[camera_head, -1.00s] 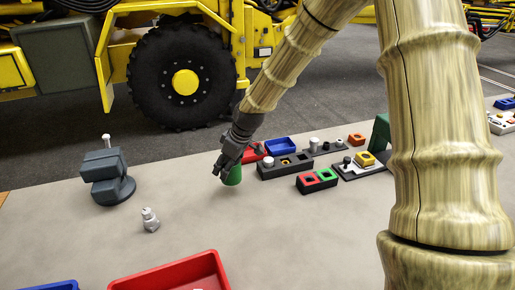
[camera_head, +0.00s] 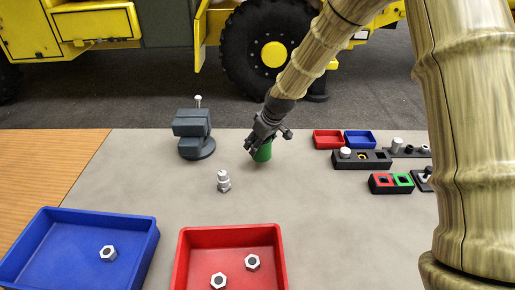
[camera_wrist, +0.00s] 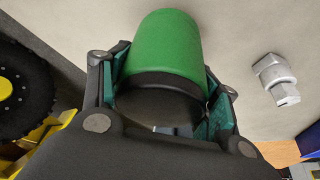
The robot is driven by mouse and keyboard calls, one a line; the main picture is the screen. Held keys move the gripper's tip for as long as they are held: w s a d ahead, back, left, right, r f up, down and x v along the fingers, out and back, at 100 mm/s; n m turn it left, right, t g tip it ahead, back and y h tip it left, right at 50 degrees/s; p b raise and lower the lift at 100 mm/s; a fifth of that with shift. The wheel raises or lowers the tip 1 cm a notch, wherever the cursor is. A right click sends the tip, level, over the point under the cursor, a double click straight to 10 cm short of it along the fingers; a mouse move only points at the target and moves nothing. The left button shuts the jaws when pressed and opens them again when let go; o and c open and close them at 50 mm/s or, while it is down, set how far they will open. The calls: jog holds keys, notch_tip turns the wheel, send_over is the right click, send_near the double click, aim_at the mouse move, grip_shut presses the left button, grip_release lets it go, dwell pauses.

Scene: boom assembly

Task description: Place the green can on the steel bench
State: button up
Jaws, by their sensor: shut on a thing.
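The green can (camera_head: 262,152) is gripped in my gripper (camera_head: 265,138) over the grey bench top (camera_head: 310,190), right of the grey vise. In the wrist view the can (camera_wrist: 165,50) fills the space between the two fingers (camera_wrist: 165,100), its dark end towards the palm. The gripper is shut on it. The can looks slightly tilted in the head view. I cannot tell whether its lower end touches the bench top.
The vise (camera_head: 194,135) and a silver fitting (camera_head: 223,181) stand left of the can. Small red (camera_head: 328,139) and blue (camera_head: 360,139) bins and dark blocks lie right. Large blue (camera_head: 140,262) and red (camera_head: 185,262) trays are in front. A wooden surface (camera_head: 40,165) adjoins at left.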

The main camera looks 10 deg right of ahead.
aim_at(268, 140)
jog(key=shift+w+a+f, duration=0.1)
jog(key=shift+a, duration=0.1)
jog(key=shift+f+p, duration=0.55)
jog(key=shift+f, duration=1.1)
jog(key=shift+f, duration=0.1)
jog(key=o, duration=1.2)
jog(key=shift+o, duration=0.2)
jog(key=shift+b+v, duration=0.9)
jog(key=shift+v, duration=5.2)
